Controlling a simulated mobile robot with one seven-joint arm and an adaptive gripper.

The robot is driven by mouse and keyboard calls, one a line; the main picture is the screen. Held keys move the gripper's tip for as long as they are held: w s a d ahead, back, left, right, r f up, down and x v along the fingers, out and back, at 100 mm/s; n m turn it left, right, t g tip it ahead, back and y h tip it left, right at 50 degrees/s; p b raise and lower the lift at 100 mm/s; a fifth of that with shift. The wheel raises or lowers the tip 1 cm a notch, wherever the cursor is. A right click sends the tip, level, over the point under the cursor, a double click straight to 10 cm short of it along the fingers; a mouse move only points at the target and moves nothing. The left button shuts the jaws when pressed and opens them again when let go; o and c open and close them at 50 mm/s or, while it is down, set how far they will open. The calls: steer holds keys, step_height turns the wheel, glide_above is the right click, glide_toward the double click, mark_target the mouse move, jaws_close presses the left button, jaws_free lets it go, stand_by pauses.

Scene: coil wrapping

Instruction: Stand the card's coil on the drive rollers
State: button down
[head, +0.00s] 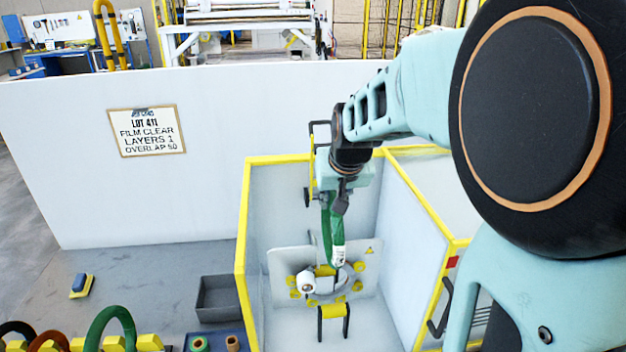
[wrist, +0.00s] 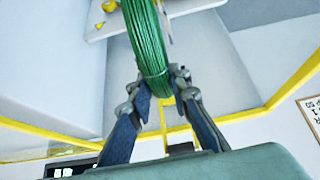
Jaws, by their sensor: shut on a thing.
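My gripper (head: 336,203) is shut on the top of a green coil (head: 329,228), which hangs upright and nearly edge-on, with a white label low on its side. In the wrist view both fingers (wrist: 162,88) close around the rim of the coil (wrist: 146,40). The coil is inside the yellow-edged booth, over or in front of the wrapping plate (head: 285,262) with its yellow rollers (head: 358,284). I cannot tell whether it touches them. The card (head: 147,130) on the white wall reads LOT 411, film clear, layers 1, overlap 50.
The booth's yellow-edged walls (head: 241,215) stand close on both sides of my gripper. A white film roll (head: 306,281) sits on the plate's left. At the lower left are a rack with several coils (head: 110,318), a grey bin (head: 218,300) and a blue tray with small rolls.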

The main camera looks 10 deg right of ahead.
mark_target(330, 246)
step_height(330, 246, down, 12)
steer(key=b, duration=1)
steer(key=shift+r, duration=0.2)
steer(key=shift+f+b, duration=0.6)
steer(key=shift+b, duration=0.15)
stand_by(0.4)
steer(key=c, duration=1.8)
jaws_free()
steer(key=shift+o, duration=0.4)
steer(key=shift+f, duration=0.1)
step_height(330, 246, up, 10)
steer(key=shift+r, duration=0.1)
